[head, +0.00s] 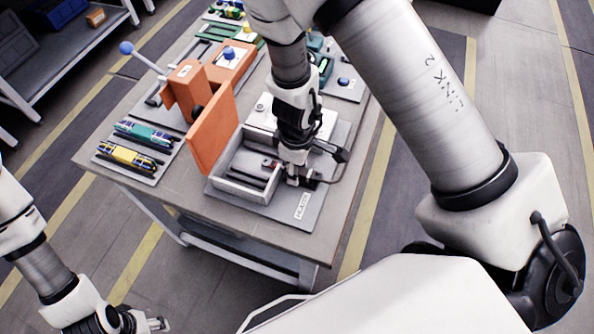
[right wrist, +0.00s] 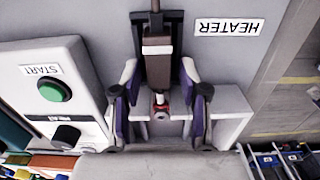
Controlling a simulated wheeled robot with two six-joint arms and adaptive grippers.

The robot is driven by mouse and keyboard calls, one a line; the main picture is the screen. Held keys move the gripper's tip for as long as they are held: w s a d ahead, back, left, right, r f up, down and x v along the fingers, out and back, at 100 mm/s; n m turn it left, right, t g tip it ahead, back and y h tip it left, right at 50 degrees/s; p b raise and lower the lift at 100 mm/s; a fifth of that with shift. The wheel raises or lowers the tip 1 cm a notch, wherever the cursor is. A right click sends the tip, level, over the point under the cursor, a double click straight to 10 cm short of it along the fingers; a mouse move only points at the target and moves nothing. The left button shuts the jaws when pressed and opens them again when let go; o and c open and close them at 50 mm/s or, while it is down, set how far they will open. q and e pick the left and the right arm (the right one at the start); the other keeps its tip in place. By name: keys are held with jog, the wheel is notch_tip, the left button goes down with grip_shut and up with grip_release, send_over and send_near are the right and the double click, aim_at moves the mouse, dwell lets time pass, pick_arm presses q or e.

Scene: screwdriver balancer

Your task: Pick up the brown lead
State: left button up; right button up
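In the right wrist view, a dark brown lead-like piece (right wrist: 157,42) runs down from the top edge, with a narrow end and a red-and-white band lower down. My right gripper (right wrist: 160,108) has one finger on each side of it, with gaps between fingers and piece, so it is open. In the head view my right gripper (head: 300,180) is low over the right end of the grey heater tray (head: 238,188); my arm hides part of this area. Whether the fingers touch the tray is unclear. My left gripper (head: 155,323) is at the bottom left, away from the table; its finger gap is unclear.
An orange lid (head: 213,130) stands upright beside the tray. The heater label (right wrist: 228,26) and a green start button (right wrist: 54,89) are near my right gripper. Yellow (head: 127,154) and teal (head: 146,134) pieces lie on a plate at the left. The table's front edge is clear.

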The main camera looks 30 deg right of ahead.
jog(key=shift+s+r, duration=0.1)
jog(key=shift+s, duration=0.05)
grip_shut()
jog(key=shift+w, duration=0.25)
